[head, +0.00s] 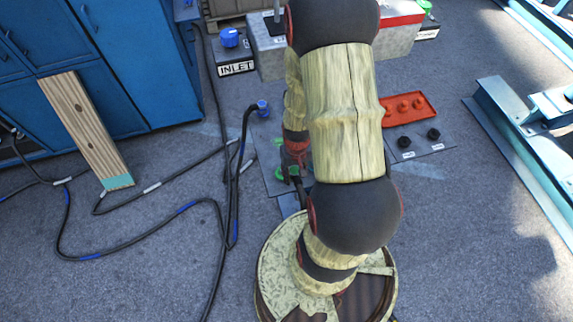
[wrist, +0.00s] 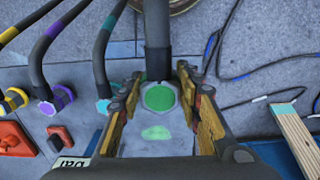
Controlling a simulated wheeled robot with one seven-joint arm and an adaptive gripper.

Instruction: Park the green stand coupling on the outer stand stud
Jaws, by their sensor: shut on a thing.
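My gripper (wrist: 160,92) is shut on the green stand coupling (wrist: 158,97), which sits between its yellow-padded fingers in the wrist view. A thick black hose (wrist: 157,35) runs up from the coupling. A pale green patch (wrist: 156,132) lies below the coupling in that view, on a grey surface. In the head view my gripper (head: 295,155) is partly behind my arm, with a bit of green (head: 280,173) beside it, low over a grey plate (head: 268,158). I cannot make out the outer stand stud, or whether the coupling touches anything.
Hoses with yellow (wrist: 14,100), purple (wrist: 56,100) and teal (wrist: 104,105) ends stand left in the wrist view. An orange tray (head: 425,112), an INLET block (head: 236,69) and a leaning plank (head: 85,128) are around.

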